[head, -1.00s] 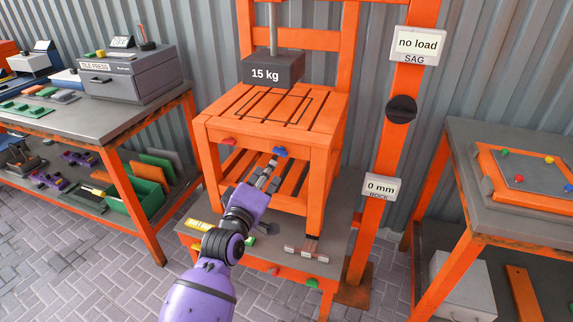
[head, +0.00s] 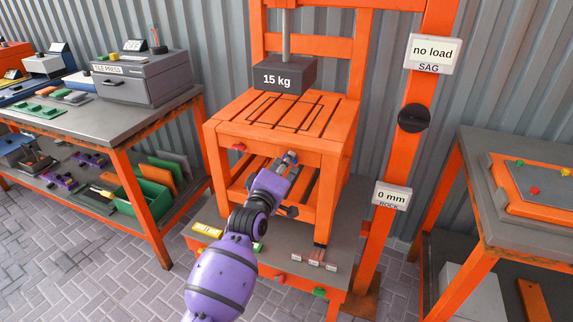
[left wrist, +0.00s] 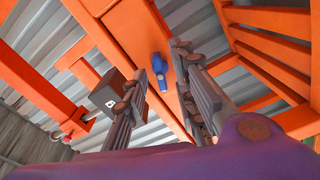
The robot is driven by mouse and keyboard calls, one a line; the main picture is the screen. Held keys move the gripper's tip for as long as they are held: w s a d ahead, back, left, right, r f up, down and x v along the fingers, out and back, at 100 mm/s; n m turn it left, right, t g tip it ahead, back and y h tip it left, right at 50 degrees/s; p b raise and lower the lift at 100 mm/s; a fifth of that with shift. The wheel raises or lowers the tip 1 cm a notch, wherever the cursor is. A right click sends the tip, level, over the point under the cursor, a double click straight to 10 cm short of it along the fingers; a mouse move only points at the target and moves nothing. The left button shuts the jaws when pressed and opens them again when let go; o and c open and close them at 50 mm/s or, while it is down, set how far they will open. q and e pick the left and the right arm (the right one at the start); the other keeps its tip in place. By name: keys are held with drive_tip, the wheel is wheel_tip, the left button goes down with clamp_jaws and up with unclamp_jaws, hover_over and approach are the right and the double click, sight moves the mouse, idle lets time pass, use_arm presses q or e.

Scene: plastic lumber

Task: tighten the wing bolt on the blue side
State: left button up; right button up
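The blue wing bolt (head: 291,157) sits on the front rail of the orange slatted stool (head: 228,130), near its right front leg. A red wing bolt (head: 238,147) is on the same rail at the left. My left gripper (head: 287,166) points up at the blue bolt from below and in front, partly covering it. In the left wrist view the blue bolt (left wrist: 158,72) shows between the two spread fingers, near their tips, with gaps visible; I cannot tell whether either finger touches it. My right gripper is not in view.
A 15 kg weight (head: 284,76) hangs over the stool top. A sag sign (head: 432,52) reads "no load" and a rock sign (head: 391,196) reads "0 mm". Small blocks lie on the grey platform (head: 345,240). Benches stand left and right.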

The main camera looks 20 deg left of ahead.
use_arm(q)
clamp_jaws()
